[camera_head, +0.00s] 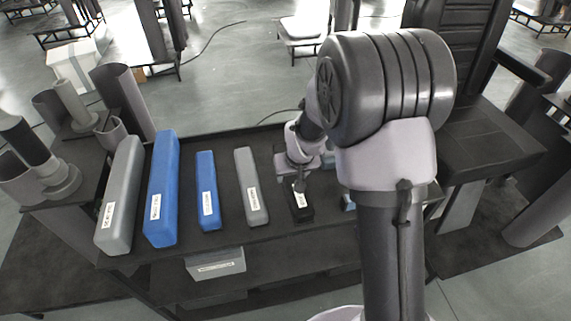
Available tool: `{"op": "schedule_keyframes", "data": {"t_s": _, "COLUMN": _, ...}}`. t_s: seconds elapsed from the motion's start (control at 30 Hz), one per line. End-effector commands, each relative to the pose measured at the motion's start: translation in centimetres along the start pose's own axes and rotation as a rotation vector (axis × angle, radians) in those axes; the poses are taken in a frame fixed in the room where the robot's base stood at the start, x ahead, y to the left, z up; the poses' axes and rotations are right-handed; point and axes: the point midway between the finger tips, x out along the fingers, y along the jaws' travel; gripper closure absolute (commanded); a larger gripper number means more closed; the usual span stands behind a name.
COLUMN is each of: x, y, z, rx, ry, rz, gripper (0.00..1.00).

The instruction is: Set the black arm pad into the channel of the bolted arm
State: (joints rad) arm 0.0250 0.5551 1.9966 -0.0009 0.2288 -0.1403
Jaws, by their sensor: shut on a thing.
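The black arm pad (302,213) is on the dark table, its white label facing me. My gripper (299,186) is at the pad's far part, shut on it. The pad's far part is hidden by the gripper, and I cannot tell whether it is clear of the table. A black seat with a tall back stands at the right, with a dark arm (523,69) sticking out beside the back. I cannot make out a channel on it, and my own arm hides part of that area.
Left of the pad, a grey pad (250,186), a small blue pad (207,190), a large blue pad (162,190) and a large grey pad (119,196) lie in a row. A grey box (215,263) sits on the lower shelf. Grey cylinders stand at the left.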

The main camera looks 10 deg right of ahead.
Motion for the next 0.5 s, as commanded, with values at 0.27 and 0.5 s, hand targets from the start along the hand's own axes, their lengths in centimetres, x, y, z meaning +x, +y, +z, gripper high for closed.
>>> {"op": "schedule_keyframes", "data": {"t_s": 0.27, "x": -3.4, "y": 1.6, "z": 7.0, "rx": 0.004, "ry": 0.004, "rz": 0.002, "gripper": 1.00}}
{"op": "schedule_keyframes", "data": {"t_s": 0.5, "x": -5.3, "y": 2.1, "z": 9.1, "rx": 0.001, "ry": 0.002, "rz": 0.001, "gripper": 1.00}}
